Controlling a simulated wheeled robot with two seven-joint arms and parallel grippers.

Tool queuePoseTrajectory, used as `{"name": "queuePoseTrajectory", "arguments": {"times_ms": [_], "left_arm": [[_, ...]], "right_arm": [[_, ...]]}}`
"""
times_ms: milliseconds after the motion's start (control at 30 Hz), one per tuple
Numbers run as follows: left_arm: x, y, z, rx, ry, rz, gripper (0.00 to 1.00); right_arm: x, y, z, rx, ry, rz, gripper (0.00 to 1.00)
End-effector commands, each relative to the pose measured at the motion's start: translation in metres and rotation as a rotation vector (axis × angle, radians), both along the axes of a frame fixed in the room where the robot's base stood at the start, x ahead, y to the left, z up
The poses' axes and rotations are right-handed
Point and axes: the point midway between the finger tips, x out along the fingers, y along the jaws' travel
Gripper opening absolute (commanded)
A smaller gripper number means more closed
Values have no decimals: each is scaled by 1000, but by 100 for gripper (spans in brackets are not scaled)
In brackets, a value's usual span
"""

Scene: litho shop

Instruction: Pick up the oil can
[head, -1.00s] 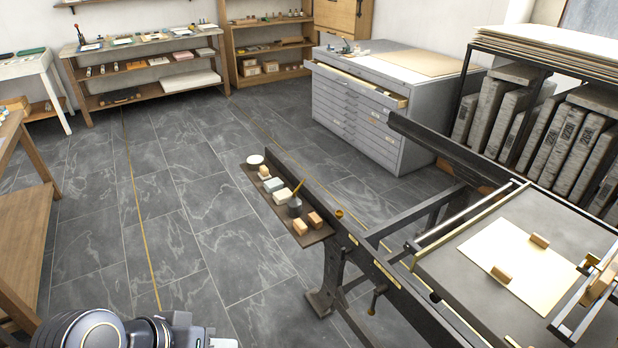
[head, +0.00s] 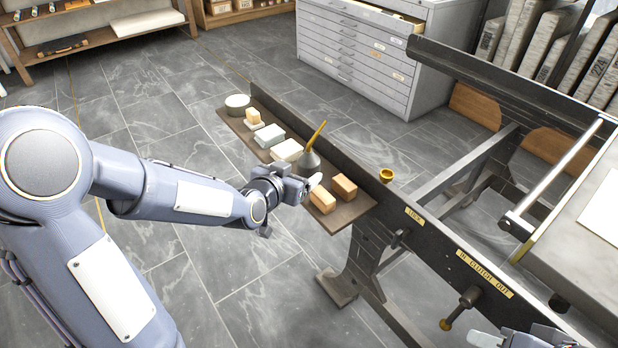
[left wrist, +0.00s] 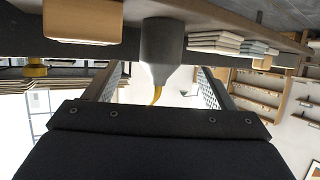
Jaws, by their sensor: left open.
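The oil can (head: 309,162) has a dark grey body and a thin yellow spout. It stands on a narrow brown shelf (head: 347,216) along the press's side. My left gripper (head: 309,186) is open and beside the can, on its near side. In the left wrist view, which looks upside down, the grey can body (left wrist: 162,42) lies between the two open fingers of my left gripper (left wrist: 162,72), with the spout pointing down the picture. I cannot tell if a finger touches it. A grey part at the bottom edge may be my right gripper (head: 515,339); its fingers are unclear.
Two orange-brown blocks (head: 323,200) (head: 344,187) sit close to the can. Pale stacks (head: 286,150) (head: 269,135) and a round white tin (head: 237,104) stand farther along the shelf. The dark press rail (head: 350,168) runs behind the can. A small brass cup (head: 386,175) is on the rail.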

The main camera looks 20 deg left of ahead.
Motion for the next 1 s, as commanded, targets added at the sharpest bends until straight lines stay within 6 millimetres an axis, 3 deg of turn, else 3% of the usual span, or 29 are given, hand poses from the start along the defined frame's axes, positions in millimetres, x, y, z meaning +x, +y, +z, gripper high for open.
{"name": "queuePoseTrajectory", "arguments": {"times_ms": [500,800,1000], "left_arm": [[58,-10,-31,-2,0,1,77],[64,-11,-32,-2,0,1,77],[63,-11,-32,-2,0,1,54]], "right_arm": [[0,0,-14,0,0,0,36],[0,0,-14,0,0,0,36],[0,0,-14,0,0,0,36]]}}
